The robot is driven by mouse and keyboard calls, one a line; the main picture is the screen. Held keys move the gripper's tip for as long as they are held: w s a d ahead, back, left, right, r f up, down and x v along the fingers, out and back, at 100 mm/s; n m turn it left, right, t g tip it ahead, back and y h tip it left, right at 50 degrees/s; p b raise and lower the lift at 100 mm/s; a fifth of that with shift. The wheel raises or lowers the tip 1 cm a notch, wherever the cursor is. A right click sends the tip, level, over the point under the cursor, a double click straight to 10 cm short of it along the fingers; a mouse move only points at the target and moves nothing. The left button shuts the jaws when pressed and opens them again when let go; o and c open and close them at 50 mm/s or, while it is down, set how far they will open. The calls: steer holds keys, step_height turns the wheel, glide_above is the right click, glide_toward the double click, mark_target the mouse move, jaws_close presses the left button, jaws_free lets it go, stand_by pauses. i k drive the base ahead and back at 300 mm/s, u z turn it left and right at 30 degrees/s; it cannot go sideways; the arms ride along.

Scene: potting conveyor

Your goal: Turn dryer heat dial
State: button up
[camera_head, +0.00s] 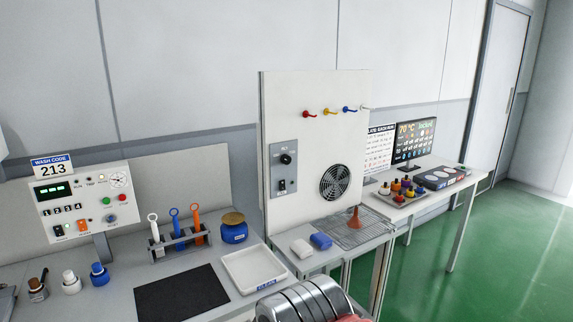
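A black round dial (287,159) sits on a grey control plate (276,170) on the left part of an upright white panel (300,100). A small black switch (282,185) is below the dial on the same plate. The markings beside the dial are too small to read. A round black fan grille (335,182) is set in the panel to the right of the plate. The fingers of my gripper are not in view; silvery rounded links, seemingly of my arm, show at the bottom edge. Nothing touches the dial.
Coloured hooks (327,111) stick out of the panel above the dial. Below it are a white sponge (302,248), a blue sponge (321,241), a red funnel (354,218) and a wire rack (372,232). A white tray (228,272) and blue jar (234,233) stand left.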

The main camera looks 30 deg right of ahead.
mark_target(285, 159)
steer(key=z, duration=0.05)
steer(key=i, duration=1)
steer(key=u, duration=0.05)
